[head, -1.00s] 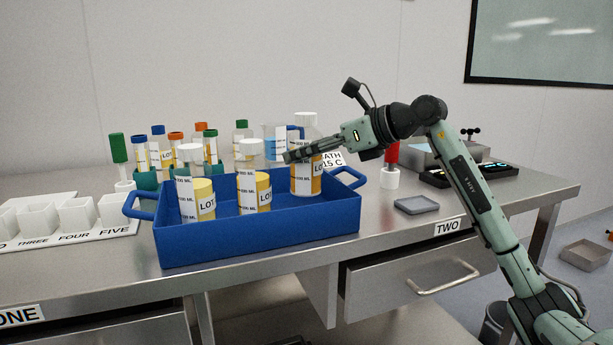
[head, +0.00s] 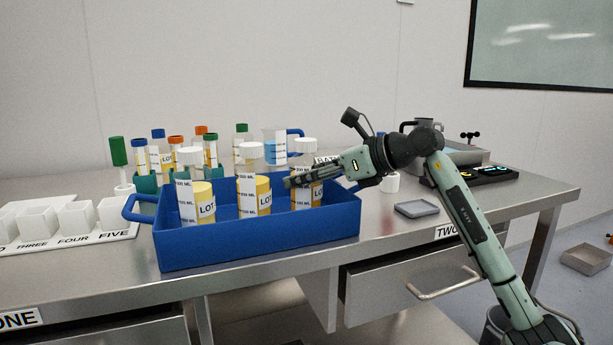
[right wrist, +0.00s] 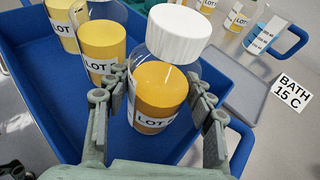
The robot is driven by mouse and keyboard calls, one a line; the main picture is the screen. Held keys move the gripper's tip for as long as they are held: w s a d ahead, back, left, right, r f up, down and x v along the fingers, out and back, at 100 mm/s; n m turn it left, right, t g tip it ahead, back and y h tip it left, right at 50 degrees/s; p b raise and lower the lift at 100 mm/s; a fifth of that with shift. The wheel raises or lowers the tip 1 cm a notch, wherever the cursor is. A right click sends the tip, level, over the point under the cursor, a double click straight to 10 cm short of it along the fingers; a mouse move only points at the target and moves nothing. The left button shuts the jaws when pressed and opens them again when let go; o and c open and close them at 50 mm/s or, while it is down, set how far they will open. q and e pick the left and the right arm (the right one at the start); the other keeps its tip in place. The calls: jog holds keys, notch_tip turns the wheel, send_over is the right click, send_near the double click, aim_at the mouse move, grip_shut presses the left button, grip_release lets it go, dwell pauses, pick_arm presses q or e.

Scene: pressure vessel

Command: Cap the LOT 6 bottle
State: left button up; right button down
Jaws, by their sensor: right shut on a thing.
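Three clear bottles with yellow contents and white caps stand in a row in the blue tray (head: 255,243): a left bottle (head: 204,203), a middle bottle (head: 262,192) and a right bottle (head: 315,194). Their labels begin with LOT; I cannot read the numbers. My right gripper (head: 297,181) is shut on the right bottle, whose body shows between the fingers in the right wrist view (right wrist: 158,98). A white ribbed cap (right wrist: 178,33) is at this bottle's top. My left gripper is out of view.
A rack (head: 147,183) with several colour-capped tubes stands behind the tray. A beaker (head: 275,147) with blue liquid is at the back. A white numbered holder (head: 75,222) lies left.

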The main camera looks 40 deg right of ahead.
jog(key=c, duration=1)
grip_release()
jog(key=shift+f, duration=0.1)
jog(key=o, duration=0.4)
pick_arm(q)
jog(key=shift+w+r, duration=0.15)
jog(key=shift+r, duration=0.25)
pick_arm(e)
jog(key=shift+s+d+r, duration=0.1)
jog(key=shift+r, duration=0.1)
pick_arm(q)
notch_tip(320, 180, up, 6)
jog(key=b, duration=0.2)
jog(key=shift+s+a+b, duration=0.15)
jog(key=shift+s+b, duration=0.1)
jog(key=shift+b, duration=0.15)
pick_arm(e)
jog(key=v, duration=1.1)
jog(key=shift+s+r, duration=0.25)
jog(key=shift+s, duration=0.05)
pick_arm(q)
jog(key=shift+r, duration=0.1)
pick_arm(e)
jog(key=shift+d, duration=0.1)
